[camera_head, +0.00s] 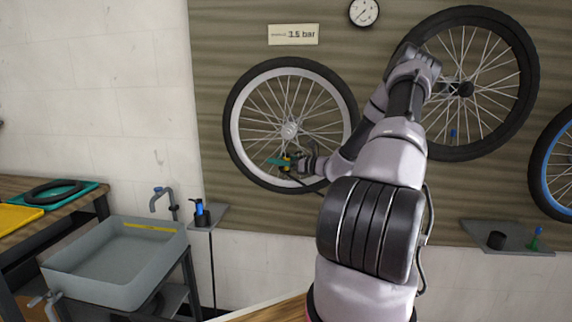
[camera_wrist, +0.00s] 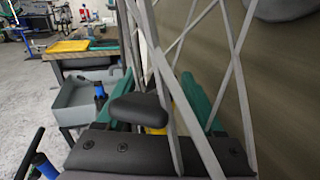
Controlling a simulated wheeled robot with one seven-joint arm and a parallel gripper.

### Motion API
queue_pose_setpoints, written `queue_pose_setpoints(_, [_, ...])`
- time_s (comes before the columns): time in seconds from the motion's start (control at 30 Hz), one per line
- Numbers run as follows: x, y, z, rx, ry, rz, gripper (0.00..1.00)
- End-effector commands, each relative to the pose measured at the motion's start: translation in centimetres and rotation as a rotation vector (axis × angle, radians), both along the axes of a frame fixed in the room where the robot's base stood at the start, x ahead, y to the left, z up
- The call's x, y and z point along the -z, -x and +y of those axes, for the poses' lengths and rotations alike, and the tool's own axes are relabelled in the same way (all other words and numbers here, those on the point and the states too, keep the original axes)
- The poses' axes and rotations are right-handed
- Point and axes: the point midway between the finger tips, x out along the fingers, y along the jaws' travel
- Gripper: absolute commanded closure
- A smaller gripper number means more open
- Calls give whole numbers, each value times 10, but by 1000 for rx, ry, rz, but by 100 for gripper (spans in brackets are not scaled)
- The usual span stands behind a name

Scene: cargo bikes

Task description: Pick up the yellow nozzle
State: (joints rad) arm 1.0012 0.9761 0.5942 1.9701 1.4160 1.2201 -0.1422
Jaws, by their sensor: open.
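My gripper (camera_head: 280,162) is open, with its teal fingers at the lower part of the white-rimmed wheel (camera_head: 238,118) in the head view. In the wrist view, its two green fingers (camera_wrist: 158,100) stand apart. A small yellow piece (camera_wrist: 156,130), which looks like the nozzle, shows between them, beside a rounded black part (camera_wrist: 138,109) that partly hides it. Some yellow also shows at the gripper in the head view (camera_head: 286,158). I cannot tell whether the fingers touch it. Grey spokes (camera_wrist: 186,92) cross close in front of the wrist camera.
The wheel hangs on a ribbed wall panel, with a black-tyred wheel (camera_head: 530,75) to its right. A grey sink (camera_head: 110,285) stands at lower left. A small shelf (camera_head: 218,214) holds a blue-topped bottle (camera_head: 200,212). Another shelf (camera_head: 510,243) is at right.

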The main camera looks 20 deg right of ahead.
Motion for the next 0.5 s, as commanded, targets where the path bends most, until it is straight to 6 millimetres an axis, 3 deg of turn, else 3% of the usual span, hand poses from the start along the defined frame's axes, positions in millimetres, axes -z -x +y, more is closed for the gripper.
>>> queue_pose_setpoints(0.2, [0,-1,0,1,0,0,31])
queue_pose_setpoints(0.27, [0,-1,0,1,0,0,50])
queue_pose_setpoints(0.4, [0,-1,0,1,0,0,100])
queue_pose_setpoints(0.5, [0,-1,0,1,0,0,100])
